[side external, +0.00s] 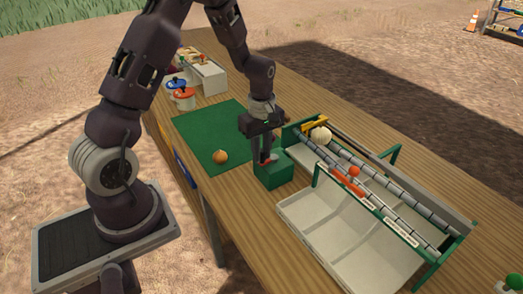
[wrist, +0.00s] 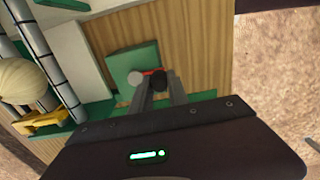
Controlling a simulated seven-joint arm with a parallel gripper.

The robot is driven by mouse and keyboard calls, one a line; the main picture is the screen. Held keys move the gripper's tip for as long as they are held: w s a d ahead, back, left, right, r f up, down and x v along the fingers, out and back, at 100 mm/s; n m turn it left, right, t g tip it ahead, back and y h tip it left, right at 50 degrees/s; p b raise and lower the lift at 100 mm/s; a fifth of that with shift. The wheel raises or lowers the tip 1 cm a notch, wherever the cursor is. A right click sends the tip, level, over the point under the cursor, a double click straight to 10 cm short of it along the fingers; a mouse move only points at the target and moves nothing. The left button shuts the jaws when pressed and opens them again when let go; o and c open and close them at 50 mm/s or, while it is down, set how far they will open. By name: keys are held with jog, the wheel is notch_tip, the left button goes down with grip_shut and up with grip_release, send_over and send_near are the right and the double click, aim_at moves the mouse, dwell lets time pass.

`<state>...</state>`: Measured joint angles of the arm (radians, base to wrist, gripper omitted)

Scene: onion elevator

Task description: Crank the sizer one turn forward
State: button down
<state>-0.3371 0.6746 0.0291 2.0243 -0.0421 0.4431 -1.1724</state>
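The sizer (side external: 375,195) is a green-framed machine with long grey rollers and a pale sloping tray on the right of the table. A green box (side external: 274,172) stands at its near left end. A red crank arm (wrist: 150,72) with a round grey end and a black knob (wrist: 159,80) sits at this box (wrist: 134,62). My gripper (side external: 264,153) points down over the box. In the wrist view its two fingers (wrist: 160,88) are close together on either side of the black knob and appear to touch it. Part of the crank is hidden by the fingers.
A pale onion (side external: 320,135) rests on the rollers beside a yellow piece (side external: 314,123). An orange-brown onion (side external: 220,157) lies on the green mat (side external: 200,130). Blue and orange-topped containers (side external: 184,94) stand farther back.

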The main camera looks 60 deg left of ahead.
dwell(0.5)
jog(key=shift+w+a, duration=0.15)
jog(key=shift+a, duration=0.6)
jog(key=shift+w+a, duration=0.4)
jog(key=shift+a, duration=0.25)
